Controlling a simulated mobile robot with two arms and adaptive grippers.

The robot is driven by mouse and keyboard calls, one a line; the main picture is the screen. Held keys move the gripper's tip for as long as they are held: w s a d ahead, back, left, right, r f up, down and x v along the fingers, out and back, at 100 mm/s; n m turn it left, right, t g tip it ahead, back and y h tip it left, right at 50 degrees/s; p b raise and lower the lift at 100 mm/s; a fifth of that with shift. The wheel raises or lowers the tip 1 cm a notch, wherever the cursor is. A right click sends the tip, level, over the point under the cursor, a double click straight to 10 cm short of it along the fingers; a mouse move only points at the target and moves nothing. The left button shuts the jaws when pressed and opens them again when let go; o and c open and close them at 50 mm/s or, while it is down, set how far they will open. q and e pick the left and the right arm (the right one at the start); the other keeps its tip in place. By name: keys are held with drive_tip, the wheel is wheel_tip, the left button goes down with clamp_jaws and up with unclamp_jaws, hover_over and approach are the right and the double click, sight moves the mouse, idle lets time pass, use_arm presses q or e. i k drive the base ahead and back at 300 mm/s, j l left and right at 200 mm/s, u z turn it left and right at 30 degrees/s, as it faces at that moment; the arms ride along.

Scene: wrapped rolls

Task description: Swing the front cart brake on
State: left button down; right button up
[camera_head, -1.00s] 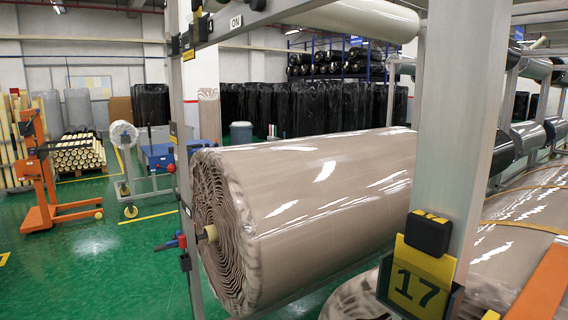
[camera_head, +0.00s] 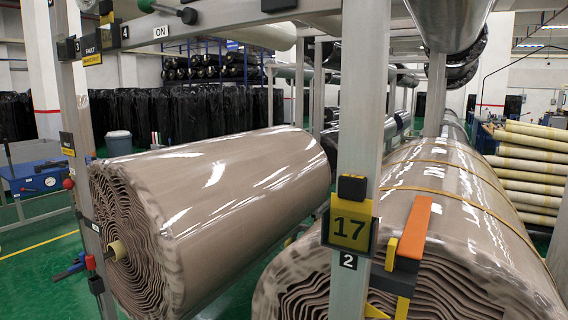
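I cannot tell for sure which part is the front cart brake. A grey metal frame holds a large wrapped brown roll (camera_head: 240,190). The left post carries small fittings with red knobs (camera_head: 90,262). A blue handle-like part (camera_head: 68,271) shows low beside that post. Neither of my grippers is in view.
A second brown roll (camera_head: 450,180) lies at the right, with an orange and yellow piece (camera_head: 413,228) on its near end. A post with a yellow 17 sign (camera_head: 350,226) stands between the rolls. A blue cart (camera_head: 35,178) stands at the left, by open green floor (camera_head: 45,240).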

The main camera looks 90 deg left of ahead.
sight(69, 183)
drive_tip(key=k+j+z, duration=0.15)
drive_tip(key=z, duration=0.35)
drive_tip(key=k+j+z, duration=0.2)
drive_tip(key=z, duration=0.3)
drive_tip(key=k+z, duration=0.2)
drive_tip(key=z, duration=0.3)
drive_tip(key=k+z, duration=0.25)
drive_tip(key=z, duration=0.25)
drive_tip(key=k+l+z, duration=0.1)
drive_tip(key=z, duration=0.4)
drive_tip(key=k+l+z, duration=0.2)
drive_tip(key=z, duration=0.3)
drive_tip(key=k+z, duration=0.1)
drive_tip(key=z, duration=0.35)
drive_tip(key=k+z, duration=0.1)
drive_tip(key=z, duration=0.35)
drive_tip(key=k+z, duration=0.1)
drive_tip(key=z, duration=0.85)
drive_tip(key=k+l+z, duration=0.15)
drive_tip(key=z, duration=0.3)
drive_tip(key=l+z, duration=0.15)
drive_tip(key=z, duration=0.3)
